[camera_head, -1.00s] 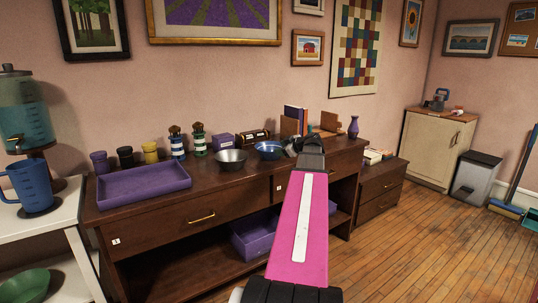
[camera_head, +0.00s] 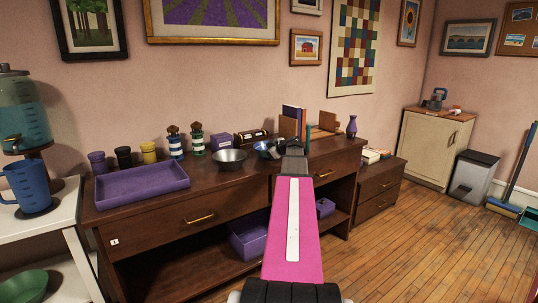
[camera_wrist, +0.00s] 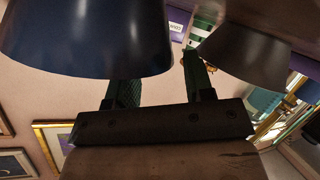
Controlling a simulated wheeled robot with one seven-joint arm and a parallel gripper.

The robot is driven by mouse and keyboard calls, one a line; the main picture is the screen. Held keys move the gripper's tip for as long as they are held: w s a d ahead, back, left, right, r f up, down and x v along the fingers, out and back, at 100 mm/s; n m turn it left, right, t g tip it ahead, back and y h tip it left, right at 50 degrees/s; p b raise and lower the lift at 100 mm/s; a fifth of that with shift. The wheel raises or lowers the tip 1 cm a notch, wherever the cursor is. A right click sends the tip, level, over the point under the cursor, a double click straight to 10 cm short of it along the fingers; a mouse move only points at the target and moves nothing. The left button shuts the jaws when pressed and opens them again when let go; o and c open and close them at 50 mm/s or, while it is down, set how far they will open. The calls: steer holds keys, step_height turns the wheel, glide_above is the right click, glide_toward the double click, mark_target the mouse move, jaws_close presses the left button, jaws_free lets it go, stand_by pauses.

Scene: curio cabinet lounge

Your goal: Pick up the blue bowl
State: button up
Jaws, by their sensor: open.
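The blue bowl (camera_head: 263,148) sits on the dark wooden sideboard, right of a grey metal bowl (camera_head: 230,158). My gripper (camera_head: 292,148) is at its right side and hides part of it in the head view. In the wrist view the blue bowl (camera_wrist: 85,38) fills the upper left and the grey bowl (camera_wrist: 245,52) is at upper right. My gripper (camera_wrist: 160,78) is open there. One finger shows in the gap between the bowls; the other's tip is hidden by the blue bowl. I cannot tell whether either finger touches it.
Open floor (camera_head: 400,245) lies to the right.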

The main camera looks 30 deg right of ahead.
steer(key=shift+w+a+f, duration=0.1)
steer(key=shift+w+a, duration=0.05)
steer(key=shift+w, duration=0.2)
jaws_close()
stand_by(1.2)
